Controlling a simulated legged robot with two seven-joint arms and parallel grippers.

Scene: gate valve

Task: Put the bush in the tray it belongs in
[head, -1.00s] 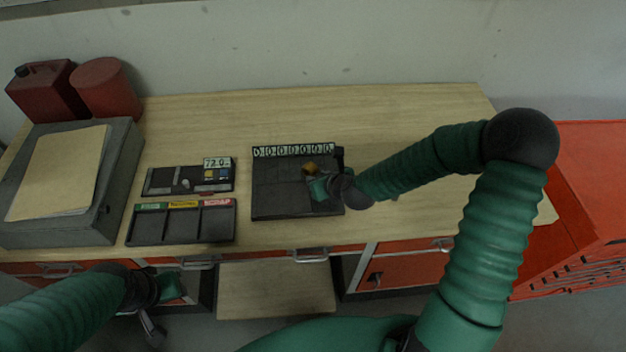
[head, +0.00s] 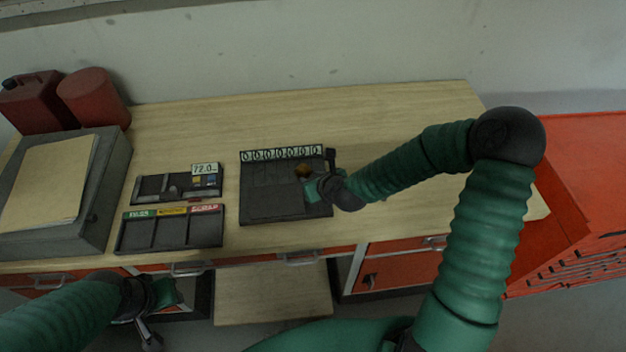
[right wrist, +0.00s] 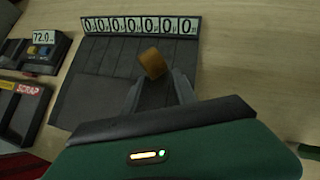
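The bush, a small brass-coloured cylinder (head: 303,171), is at the fingertips of my right gripper (head: 313,187), over the dark slatted board (head: 262,205). In the right wrist view the bush (right wrist: 152,63) sits tilted between the two fingertips (right wrist: 157,76), which appear shut on it. Its clearance above the board is hard to tell. A black tray (head: 170,247) left of the board has three compartments, labelled green, yellow and red. The red label reads SCRAP. The compartments look empty. My left gripper (head: 165,293) is low at the front left; its fingers are unclear.
A gauge (head: 175,187) with a display of 72.0 lies behind the tray. The board's counter row (head: 282,154) shows zeros. A grey box (head: 95,215) with a folder stands left; red cans (head: 93,99) stand behind it. The bench's back is clear.

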